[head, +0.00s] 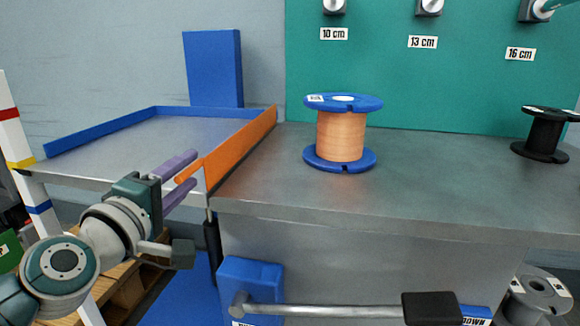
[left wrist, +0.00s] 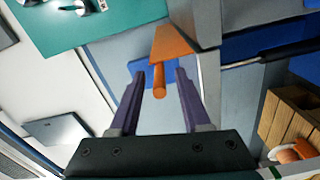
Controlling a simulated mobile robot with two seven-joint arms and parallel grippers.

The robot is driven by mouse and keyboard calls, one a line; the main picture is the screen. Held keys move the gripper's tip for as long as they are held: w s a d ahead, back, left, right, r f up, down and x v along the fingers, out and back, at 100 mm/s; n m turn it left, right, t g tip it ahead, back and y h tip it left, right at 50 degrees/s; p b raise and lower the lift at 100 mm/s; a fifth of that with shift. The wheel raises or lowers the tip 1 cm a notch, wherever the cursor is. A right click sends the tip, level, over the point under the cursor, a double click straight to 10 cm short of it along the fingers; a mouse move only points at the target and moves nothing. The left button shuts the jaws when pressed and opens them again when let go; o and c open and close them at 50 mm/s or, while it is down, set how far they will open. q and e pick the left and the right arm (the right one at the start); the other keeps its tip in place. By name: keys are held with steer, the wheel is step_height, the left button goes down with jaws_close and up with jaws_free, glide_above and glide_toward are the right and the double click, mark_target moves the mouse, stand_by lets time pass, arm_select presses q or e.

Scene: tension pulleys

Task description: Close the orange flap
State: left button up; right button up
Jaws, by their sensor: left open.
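The orange flap (head: 240,145) stands upright along the right edge of the grey surface at left, beside the workbench. A short round orange handle (head: 187,175) sticks out from its near end. My left gripper (head: 182,178) is open at this near end, its two purple fingers pointing toward the flap. In the left wrist view, the handle (left wrist: 159,80) lies between the open fingertips (left wrist: 160,78), with a gap visible on each side. The flap (left wrist: 172,44) runs away behind the handle there. My right gripper is not in view.
The workbench (head: 430,185) carries a copper-coloured spool (head: 340,135) with blue flanges and a black spool (head: 542,135). Blue rims (head: 100,132) edge the grey surface at left. Below the bench front are a blue box (head: 252,278) and a metal lever (head: 320,311) with a black end.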

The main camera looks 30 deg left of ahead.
arm_select(q)
steer(key=shift+s, duration=0.1)
steer(key=p+v, duration=0.1)
steer(key=v, duration=0.9)
steer(key=s+d+r+m+g+h+p, duration=0.45)
steer(key=d+r+m+p, duration=0.5)
steer(key=p, duration=0.35)
steer(key=s+d+r+m+g+h+p, duration=0.4)
steer(key=d+r+m+p, duration=0.5)
steer(key=p, duration=0.5)
steer(key=s+a+r+m+g+y+p, duration=0.1)
steer(key=s+a+r+g+y+p, duration=0.1)
steer(key=s+a+r+g+p, duration=0.3)
steer(key=s+r+m+y+p, duration=0.1)
steer(key=s+r+y+p, duration=0.1)
steer(key=r+p, duration=0.55)
step_height(320, 180, up, 34)
steer(key=p, duration=3.3)
